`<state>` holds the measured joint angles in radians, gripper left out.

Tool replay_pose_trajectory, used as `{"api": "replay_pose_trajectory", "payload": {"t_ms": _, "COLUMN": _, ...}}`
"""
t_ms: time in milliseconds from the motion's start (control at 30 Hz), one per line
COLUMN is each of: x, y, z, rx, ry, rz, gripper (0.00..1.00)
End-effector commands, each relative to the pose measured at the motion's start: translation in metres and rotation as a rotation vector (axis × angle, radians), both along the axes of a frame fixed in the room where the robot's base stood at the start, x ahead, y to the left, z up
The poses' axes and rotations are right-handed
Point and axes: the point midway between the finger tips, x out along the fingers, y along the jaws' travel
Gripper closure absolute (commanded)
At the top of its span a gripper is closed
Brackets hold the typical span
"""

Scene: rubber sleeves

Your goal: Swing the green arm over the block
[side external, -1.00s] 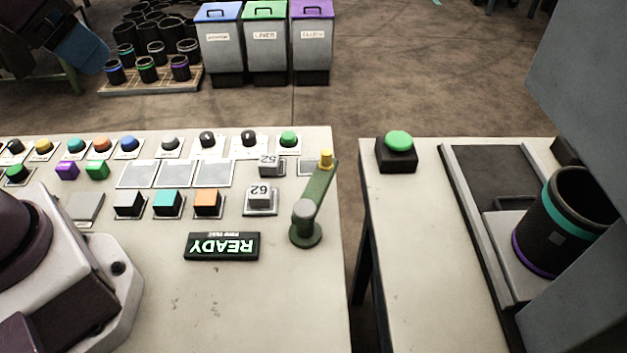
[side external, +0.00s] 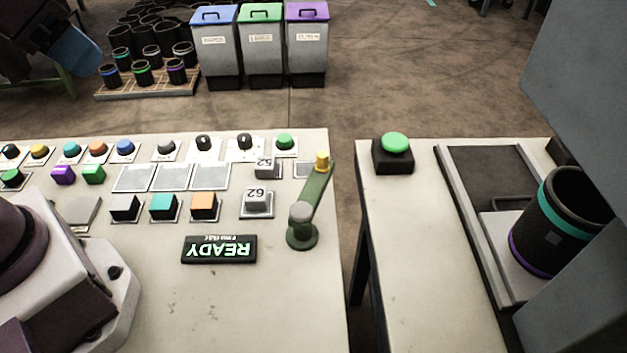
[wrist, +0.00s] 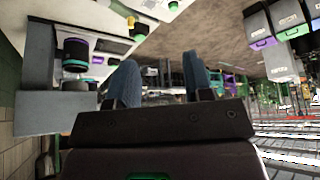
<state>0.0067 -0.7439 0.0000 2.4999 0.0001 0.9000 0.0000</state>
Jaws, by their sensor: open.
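The green arm (side external: 317,198) stands at the right edge of the left table in the side view. Its round pivot is at the near end. Its yellow knob is at the far end, pointing away and slightly right. A white block marked 62 (side external: 257,198) sits on a plate left of the arm, and another marked 52 (side external: 266,165) sits behind it. The arm lies to the right of both, over neither. My gripper (wrist: 160,82) is open, its two blue fingers apart with nothing between them. A blue finger shows at the side view's top left, far from the green arm.
A READY sign (side external: 219,249) lies left of the pivot. Several coloured cubes and buttons line the left table. A gap separates it from the right table, which holds a green button (side external: 394,144) and a black sleeve (side external: 556,235). Lidded bins (side external: 262,55) stand behind.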

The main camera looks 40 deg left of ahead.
Motion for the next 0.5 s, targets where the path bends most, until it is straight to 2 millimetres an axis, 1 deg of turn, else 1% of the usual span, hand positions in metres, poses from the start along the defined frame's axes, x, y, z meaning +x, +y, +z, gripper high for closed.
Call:
{"api": "replay_pose_trajectory", "payload": {"t_ms": 100, "x": 0.005, "y": -0.004, "z": -0.014, "rx": 0.001, "ry": 0.072, "rz": -0.021, "gripper": 0.53}}
{"api": "replay_pose_trajectory", "payload": {"t_ms": 167, "x": 0.013, "y": -0.008, "z": -0.019, "rx": 0.003, "ry": 0.117, "rz": -0.038, "gripper": 0.53}}
{"api": "replay_pose_trajectory", "payload": {"t_ms": 267, "x": 0.035, "y": -0.016, "z": -0.026, "rx": 0.005, "ry": 0.192, "rz": -0.067, "gripper": 0.53}}
{"api": "replay_pose_trajectory", "payload": {"t_ms": 367, "x": 0.062, "y": -0.026, "z": -0.033, "rx": 0.007, "ry": 0.259, "rz": -0.088, "gripper": 0.53}}
{"api": "replay_pose_trajectory", "payload": {"t_ms": 500, "x": 0.102, "y": -0.042, "z": -0.048, "rx": 0.011, "ry": 0.343, "rz": -0.104, "gripper": 0.53}}
